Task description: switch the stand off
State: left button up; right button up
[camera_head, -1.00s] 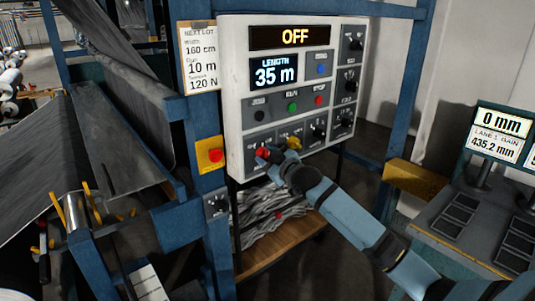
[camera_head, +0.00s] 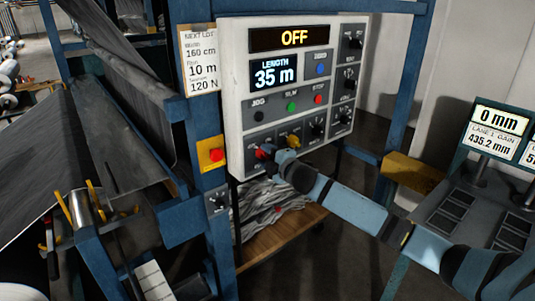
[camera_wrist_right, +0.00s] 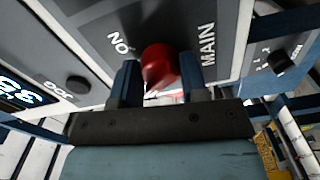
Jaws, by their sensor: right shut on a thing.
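The stand's control panel (camera_head: 238,90) is a light grey box with an upper display (camera_head: 294,38) that reads OFF in yellow. A second display (camera_head: 274,73) below it reads LENGTH 35 m. A red knob (camera_wrist_right: 160,66) sits on the panel between the words MAIN and a partly hidden "NO". My right gripper (camera_wrist_right: 160,82) is shut on this red knob, one finger on each side. In the head view my right gripper (camera_head: 270,153) is at the panel's lower left, partly hiding the red knob. My left gripper is not in view.
A yellow knob (camera_head: 293,141) sits close to the right of the gripper. Black dials (camera_head: 317,127) and coloured buttons (camera_head: 292,107) are above and to the right. A red button on a yellow box (camera_head: 211,154) is on the blue post at left. A desk with screens (camera_head: 492,128) is at right.

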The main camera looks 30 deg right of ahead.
jog(key=shift+n, duration=1)
jog(key=o, duration=0.9)
jog(key=shift+s+f, duration=0.1)
jog(key=shift+s, duration=0.3)
jog(key=shift+s+d+b, duration=0.2)
jog(key=shift+s+b, duration=0.2)
jog(key=shift+s, duration=1.75)
jog(key=shift+s+d+b, duration=0.15)
jog(key=shift+s+b, duration=0.25)
jog(key=shift+s, duration=1.75)
jog(key=shift+s+d+b, duration=0.2)
jog(key=shift+s+b, duration=0.2)
jog(key=shift+s, duration=1.75)
